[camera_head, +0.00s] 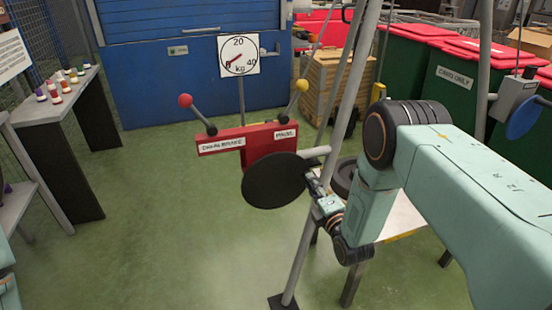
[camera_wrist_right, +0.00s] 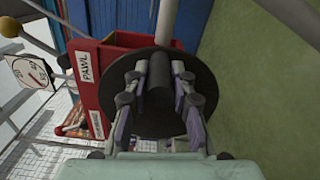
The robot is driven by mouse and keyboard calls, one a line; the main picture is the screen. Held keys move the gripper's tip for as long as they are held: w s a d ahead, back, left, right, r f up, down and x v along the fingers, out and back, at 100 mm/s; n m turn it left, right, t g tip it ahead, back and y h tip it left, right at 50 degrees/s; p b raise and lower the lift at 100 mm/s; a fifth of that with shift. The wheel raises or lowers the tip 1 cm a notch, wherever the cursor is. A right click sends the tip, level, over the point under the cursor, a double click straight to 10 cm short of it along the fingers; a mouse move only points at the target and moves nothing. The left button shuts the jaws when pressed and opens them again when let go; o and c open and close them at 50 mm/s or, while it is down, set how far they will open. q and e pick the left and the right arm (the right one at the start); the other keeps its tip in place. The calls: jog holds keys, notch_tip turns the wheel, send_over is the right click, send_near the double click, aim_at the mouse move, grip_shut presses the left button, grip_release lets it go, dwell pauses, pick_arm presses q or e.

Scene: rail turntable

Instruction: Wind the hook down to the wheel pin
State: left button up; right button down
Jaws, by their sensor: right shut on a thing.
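A red winch housing (camera_head: 262,145) is mounted by a grey tripod leg, with a black round disc (camera_head: 272,182) on its near side. My right gripper (camera_head: 313,183) is at the right side of this disc. In the right wrist view my right gripper (camera_wrist_right: 158,82) is shut on a dark cylindrical grip (camera_wrist_right: 159,72) in front of the disc (camera_wrist_right: 200,120), one finger on each side. A dark wheel (camera_head: 344,176) is partly hidden behind my right arm. I cannot make out the hook or the wheel pin. My left gripper is out of view.
A red-knobbed lever (camera_head: 186,101) and a yellow-knobbed lever (camera_head: 301,86) rise from the housing. A dial marked in kg (camera_head: 239,55) stands behind, its needle low. A tripod leg (camera_head: 306,240) runs close beside my right gripper. Green floor (camera_head: 150,230) is clear at left.

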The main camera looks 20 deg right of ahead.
jog(key=shift+w+a+r+n+p, duration=0.15)
jog(key=shift+r+n+p, duration=0.6)
jog(key=shift+r, duration=0.2)
jog(key=shift+a+r+n+p, duration=0.1)
jog(key=shift+r+n+p, duration=0.2)
jog(key=shift+n+p, duration=0.15)
jog(key=shift+a+r+n+p, duration=0.25)
jog(key=shift+r+n+p, duration=0.35)
jog(key=shift+n, duration=0.3)
jog(key=shift+a+r+n+p, duration=0.25)
jog(key=shift+n+p, duration=0.15)
jog(key=shift+p, duration=0.1)
jog(key=shift+a+r+n+p, duration=0.35)
jog(key=shift+n+p, duration=0.25)
jog(key=shift+n, duration=0.2)
jog(key=shift+r, duration=0.15)
